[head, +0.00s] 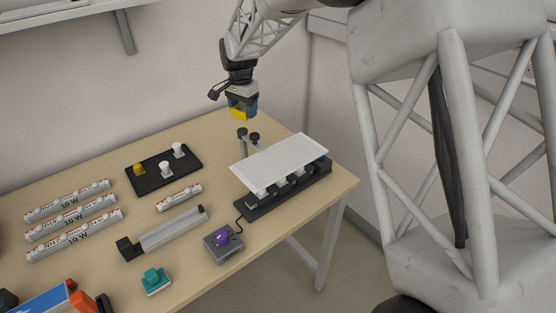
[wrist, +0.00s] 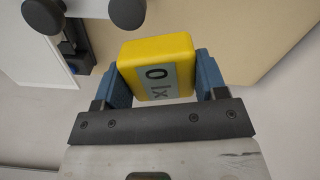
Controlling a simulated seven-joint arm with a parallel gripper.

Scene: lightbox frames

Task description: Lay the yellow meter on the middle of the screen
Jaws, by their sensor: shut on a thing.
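The yellow meter (head: 239,114) is a small block held up in the air in my gripper (head: 242,105). In the wrist view the meter (wrist: 158,52) sits between the two blue fingers of my gripper (wrist: 160,75), with a grey label reading "OIX" or similar on the near face. The fingers are shut on its sides. The screen (head: 279,160) is a white, slightly tilted panel above a black base at the table's right. The meter hangs behind and to the left of the screen's middle, apart from it. Part of a white panel (wrist: 35,50) shows at the left of the wrist view.
A stand with two black knobs (head: 248,135) rises at the screen's back edge; the knobs (wrist: 127,12) are close to the meter in the wrist view. A black tray (head: 150,186) with several pegs, white tubes (head: 70,217) and a grey box (head: 223,244) lie left and front.

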